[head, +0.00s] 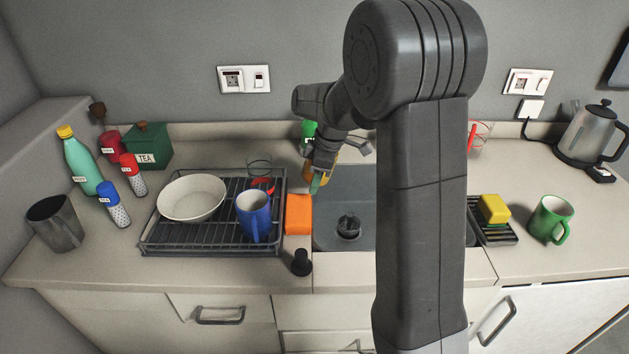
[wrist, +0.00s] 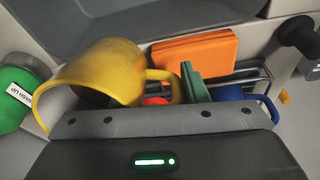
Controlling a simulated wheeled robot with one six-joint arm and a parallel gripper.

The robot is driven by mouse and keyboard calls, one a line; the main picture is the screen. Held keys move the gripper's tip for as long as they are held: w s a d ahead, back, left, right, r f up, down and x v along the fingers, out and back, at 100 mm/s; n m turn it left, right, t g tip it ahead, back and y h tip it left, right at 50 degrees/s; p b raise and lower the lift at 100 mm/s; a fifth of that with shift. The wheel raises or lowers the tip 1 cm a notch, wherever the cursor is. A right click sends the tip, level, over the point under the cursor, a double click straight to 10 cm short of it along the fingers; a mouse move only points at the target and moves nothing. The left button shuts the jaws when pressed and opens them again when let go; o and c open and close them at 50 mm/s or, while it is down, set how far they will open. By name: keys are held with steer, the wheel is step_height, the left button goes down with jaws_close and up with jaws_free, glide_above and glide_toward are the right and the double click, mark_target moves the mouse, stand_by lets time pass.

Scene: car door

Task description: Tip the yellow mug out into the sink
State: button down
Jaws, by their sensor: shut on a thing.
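The yellow mug (wrist: 98,72) shows large at the left in the wrist view, tilted, with its handle toward my gripper (wrist: 178,86). A green fingertip shows beside the handle, and my gripper is shut on the mug there. In the head view my gripper (head: 317,181) hangs over the left back part of the sink, and only a little of the yellow mug (head: 322,171) shows behind it. The grey sink (head: 340,238) has a dark drain; my arm hides its right part. I cannot see what is inside the mug.
An orange block (head: 298,214) stands at the sink's left edge. A drying rack (head: 160,236) with a bowl (head: 191,198) and blue mug (head: 253,215) is left of it. A green wash-up bottle (head: 308,131) stands behind. A yellow sponge (head: 494,208) and green mug (head: 550,218) are right.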

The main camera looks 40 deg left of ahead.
steer(key=shift+w+d+f+g+y+b, duration=0.25)
steer(key=shift+y+b, duration=0.35)
steer(key=shift+b, duration=0.3)
steer(key=shift+w+d+f+g+y+b, duration=0.15)
steer(key=shift+d+f+g+y+b, duration=0.25)
steer(key=shift+y+b, duration=0.65)
steer(key=shift+w+d+f+g+y+b, duration=0.15)
steer(key=shift+f+g+y+b, duration=0.45)
steer(key=shift+b, duration=0.7)
steer(key=shift+w+d+f+g+y+b, duration=0.1)
steer(key=shift+d+f+g+y+b, duration=0.35)
steer(key=shift+y+b, duration=0.7)
steer(key=shift+a+r, duration=0.15)
steer(key=shift+r, duration=0.15)
steer(key=shift+f+g+y+b, duration=0.45)
steer(key=shift+g+y+b, duration=0.4)
steer(key=shift+b, duration=2.85)
steer(key=shift+r+g+y+b, duration=0.35)
steer(key=shift+y+b, duration=0.6)
steer(key=shift+b, duration=1)
steer(key=shift+w+d+f+g+y+b, duration=0.1)
steer(key=shift+f+y+b, duration=0.2)
steer(key=shift+b, duration=0.6)
steer(key=shift+s+d+f+g+y+b, duration=0.15)
steer(key=shift+f+b, duration=0.2)
steer(key=shift+b, duration=0.55)
steer(key=shift+w+d+f+g+y+b, duration=0.15)
steer(key=shift+f+y+b, duration=0.15)
steer(key=shift+b, duration=0.6)
